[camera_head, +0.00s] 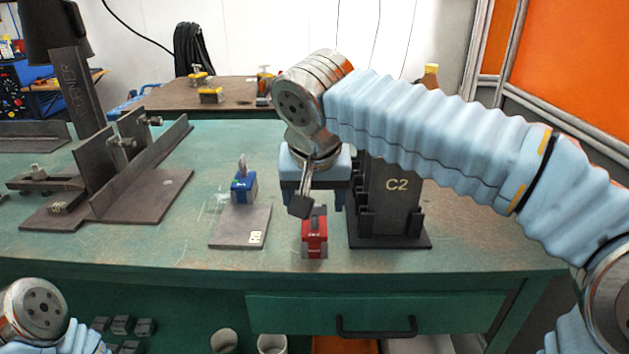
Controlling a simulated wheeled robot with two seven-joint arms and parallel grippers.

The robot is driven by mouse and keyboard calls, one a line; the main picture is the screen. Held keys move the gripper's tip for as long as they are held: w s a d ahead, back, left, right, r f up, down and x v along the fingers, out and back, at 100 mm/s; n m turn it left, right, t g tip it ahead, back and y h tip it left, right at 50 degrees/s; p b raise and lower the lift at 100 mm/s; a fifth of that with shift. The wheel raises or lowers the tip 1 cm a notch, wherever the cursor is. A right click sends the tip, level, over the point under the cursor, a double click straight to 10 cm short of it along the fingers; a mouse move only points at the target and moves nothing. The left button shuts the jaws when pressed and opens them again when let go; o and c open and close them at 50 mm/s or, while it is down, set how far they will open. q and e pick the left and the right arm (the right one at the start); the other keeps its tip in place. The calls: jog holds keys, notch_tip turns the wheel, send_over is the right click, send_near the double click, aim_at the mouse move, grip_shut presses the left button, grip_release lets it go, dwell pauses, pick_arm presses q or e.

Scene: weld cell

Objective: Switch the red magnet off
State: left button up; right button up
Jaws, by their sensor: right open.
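The red magnet (315,241) stands on the green bench near its front edge, left of the C2 stand. Its upper part is dark and partly hidden by my right gripper's fingertip. My right gripper (302,206) is over the magnet's upper left, pointing down, with its jaws open; I cannot tell whether it touches the magnet.
The dark C2 stand (397,201) is close on the magnet's right. A steel plate (240,229) lies to its left. A large angle fixture (130,190) fills the bench's left side. A drawer handle (376,331) sits below the front edge. The right front of the bench is clear.

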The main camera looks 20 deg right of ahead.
jog(key=p+v, duration=0.1)
jog(key=v, duration=1.2)
jog(key=shift+r, duration=0.2)
